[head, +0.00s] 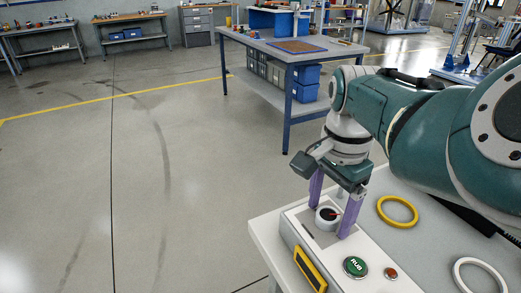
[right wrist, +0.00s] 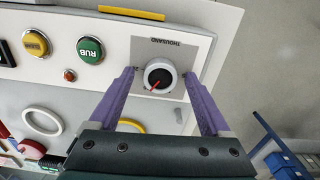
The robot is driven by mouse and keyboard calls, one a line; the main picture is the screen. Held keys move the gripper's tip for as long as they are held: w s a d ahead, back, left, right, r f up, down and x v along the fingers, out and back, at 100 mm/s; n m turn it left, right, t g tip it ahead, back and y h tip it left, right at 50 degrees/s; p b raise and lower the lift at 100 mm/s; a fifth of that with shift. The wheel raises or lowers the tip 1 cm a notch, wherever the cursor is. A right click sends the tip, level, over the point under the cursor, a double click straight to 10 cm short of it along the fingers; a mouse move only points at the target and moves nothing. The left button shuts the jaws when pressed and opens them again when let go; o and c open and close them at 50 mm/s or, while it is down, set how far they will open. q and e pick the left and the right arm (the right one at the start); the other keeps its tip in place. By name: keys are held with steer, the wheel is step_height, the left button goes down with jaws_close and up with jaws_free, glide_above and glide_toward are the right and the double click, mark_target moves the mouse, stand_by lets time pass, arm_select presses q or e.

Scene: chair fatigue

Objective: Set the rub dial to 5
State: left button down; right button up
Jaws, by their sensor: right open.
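The dial (head: 327,216) is a round white knob with a dark face and a red pointer, set on the white control panel (head: 376,264). It also shows in the right wrist view (right wrist: 159,77), beside the label THOUSAND; I cannot read any numbers around it. The green RUB button (head: 356,267) sits near the dial on the same panel, and shows in the right wrist view (right wrist: 90,50). My right gripper (head: 331,205) is open, with one purple finger on each side of the dial. I cannot tell whether the fingers touch it. My left gripper is not in view.
A small red button (head: 390,273) and a yellow-framed part (head: 309,268) are on the panel. A yellow ring (head: 397,211) and a white ring (head: 480,277) lie on the table. A workbench (head: 290,48) stands behind; the floor at left is clear.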

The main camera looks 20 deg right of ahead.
steer(key=shift+c, duration=0.2)
jaws_close()
stand_by(0.4)
